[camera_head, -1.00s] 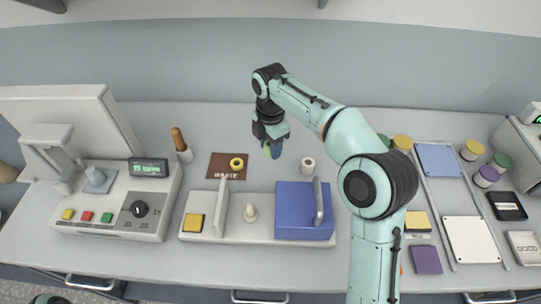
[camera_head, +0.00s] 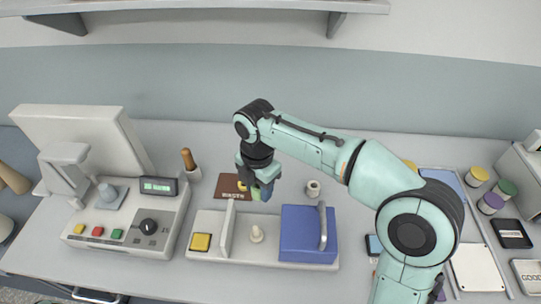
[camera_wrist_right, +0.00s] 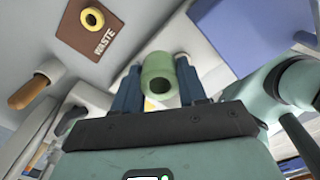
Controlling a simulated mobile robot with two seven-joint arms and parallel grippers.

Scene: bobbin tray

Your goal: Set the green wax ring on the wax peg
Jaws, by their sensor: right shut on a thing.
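The green wax ring (camera_wrist_right: 158,72) is held between the two blue fingers of my right gripper (camera_wrist_right: 158,88), its hole facing the wrist camera. In the head view my right gripper (camera_head: 262,188) is above the back edge of the white fixture (camera_head: 215,247), and the green ring (camera_head: 256,194) shows partly below the fingers. A short cream peg (camera_head: 257,234), likely the wax peg, stands upright on the fixture between a thin white upright plate (camera_head: 228,228) and a blue block (camera_head: 301,238). The peg is bare. My left gripper is not in view.
A brown WASTE mat (camera_head: 229,187) with a yellow ring (camera_wrist_right: 92,19) lies behind the fixture. A white hollow cylinder (camera_head: 313,188) stands right of the gripper. A button machine (camera_head: 125,220) is at left, with a wooden-handled tool (camera_head: 189,162) behind. Several lidded jars stand at right.

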